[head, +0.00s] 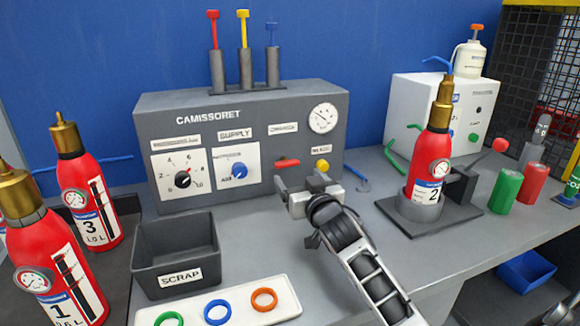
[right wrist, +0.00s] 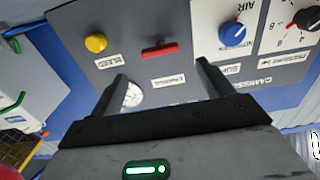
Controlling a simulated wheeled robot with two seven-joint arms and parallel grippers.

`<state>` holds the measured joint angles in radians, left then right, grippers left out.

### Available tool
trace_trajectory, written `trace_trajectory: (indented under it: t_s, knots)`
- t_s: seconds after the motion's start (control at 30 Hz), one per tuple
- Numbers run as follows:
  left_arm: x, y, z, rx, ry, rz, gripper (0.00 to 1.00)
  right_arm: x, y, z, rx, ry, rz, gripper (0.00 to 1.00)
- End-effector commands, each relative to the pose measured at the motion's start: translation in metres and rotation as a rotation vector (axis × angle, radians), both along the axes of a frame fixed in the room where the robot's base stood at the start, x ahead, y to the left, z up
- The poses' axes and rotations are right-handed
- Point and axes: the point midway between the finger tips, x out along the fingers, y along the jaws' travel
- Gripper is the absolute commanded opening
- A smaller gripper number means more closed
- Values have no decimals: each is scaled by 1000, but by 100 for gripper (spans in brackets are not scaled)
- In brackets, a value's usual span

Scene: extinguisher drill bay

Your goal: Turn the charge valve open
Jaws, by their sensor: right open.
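The grey charging panel (head: 240,105) stands against the blue wall. Its charge valve is a red lever handle (head: 287,162) lying about level under a small label that is hard to read. My right gripper (head: 303,184) is open and empty, in front of the panel, just below and to the right of the lever. In the right wrist view, where the panel shows upside down, the red lever (right wrist: 160,49) lies beyond and between the two spread fingers (right wrist: 162,85), apart from them. My left gripper is out of view.
A yellow button (head: 322,166) sits right of the lever, a blue supply knob (head: 239,171) left of it, and a gauge (head: 323,118) above. A scrap bin (head: 175,252) and a white ring tray (head: 285,289) stand in front. Extinguisher 2 (head: 431,158) stands in a holder at right.

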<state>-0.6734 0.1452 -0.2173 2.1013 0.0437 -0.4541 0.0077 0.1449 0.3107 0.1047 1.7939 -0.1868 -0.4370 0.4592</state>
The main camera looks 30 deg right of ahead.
Motion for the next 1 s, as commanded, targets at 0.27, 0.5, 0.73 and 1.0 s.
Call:
trace_trajectory:
  t_s: [0.27, 0.5, 0.73, 1.0]
  knots:
    - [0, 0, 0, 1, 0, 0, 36, 50, -12, 0, 2, 0, -1, 80]
    - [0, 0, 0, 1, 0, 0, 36, 66, -16, 0, 1, 0, 0, 80]
    - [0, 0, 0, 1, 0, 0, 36, 67, -16, 0, 1, 0, 1, 80]
    - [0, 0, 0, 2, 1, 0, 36, 67, -16, 0, 1, 0, 0, 35]
